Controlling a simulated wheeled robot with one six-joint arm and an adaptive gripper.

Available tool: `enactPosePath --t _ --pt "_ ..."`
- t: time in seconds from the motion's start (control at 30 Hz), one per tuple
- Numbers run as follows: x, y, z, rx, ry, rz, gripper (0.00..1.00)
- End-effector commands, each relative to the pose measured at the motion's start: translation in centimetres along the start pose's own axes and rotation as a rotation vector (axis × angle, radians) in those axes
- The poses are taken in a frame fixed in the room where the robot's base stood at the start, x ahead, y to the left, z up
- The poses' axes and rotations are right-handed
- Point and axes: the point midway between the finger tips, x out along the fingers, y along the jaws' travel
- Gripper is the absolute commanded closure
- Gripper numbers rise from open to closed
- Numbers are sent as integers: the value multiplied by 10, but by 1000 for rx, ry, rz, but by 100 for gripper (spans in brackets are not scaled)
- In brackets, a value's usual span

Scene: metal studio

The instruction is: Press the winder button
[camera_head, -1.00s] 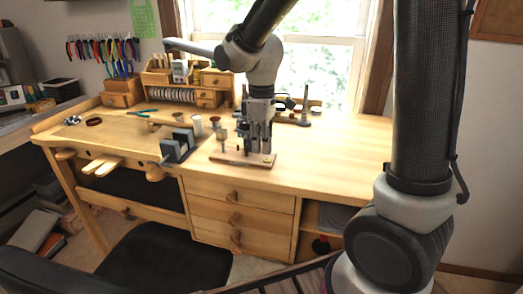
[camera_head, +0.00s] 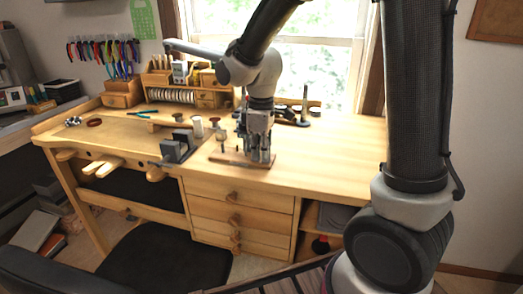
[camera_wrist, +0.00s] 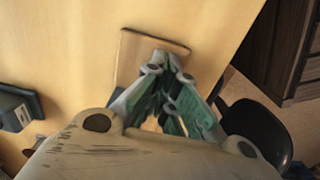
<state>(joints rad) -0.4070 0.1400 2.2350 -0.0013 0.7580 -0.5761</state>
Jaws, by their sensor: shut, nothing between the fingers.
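The winder's flat brown wooden base (camera_head: 230,158) lies near the bench's front edge, with a small upright post (camera_head: 222,136) at its left side. My gripper (camera_head: 259,157) points down over the right part of the base, fingers closed together and empty. In the wrist view, the fingers (camera_wrist: 166,72) meet over the board (camera_wrist: 146,43). The winder button is hidden behind my fingers or too small to make out. I cannot tell whether the fingertips touch anything.
A dark grey vise (camera_head: 178,146) stands just left of the base. The bench top (camera_head: 335,150) is clear to the right. A dark chair (camera_head: 165,262) stands in front.

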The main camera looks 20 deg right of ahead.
Motion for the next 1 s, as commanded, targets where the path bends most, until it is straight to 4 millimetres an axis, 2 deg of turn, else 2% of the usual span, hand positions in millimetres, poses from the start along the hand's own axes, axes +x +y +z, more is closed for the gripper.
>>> enactPosePath --t 0.03,0.07,0.23,0.4,0.7,0.83,1.0 --pt "9 -5 4 4 -14 -15 100" --pt "9 -5 4 4 -13 -15 100" --pt "-5 -3 1 5 -8 -11 100" --pt "-43 2 -6 4 5 3 100" --pt "-112 4 -7 3 5 4 100" --pt "-130 4 -7 3 4 3 100" --pt "-141 4 -6 3 3 3 100"
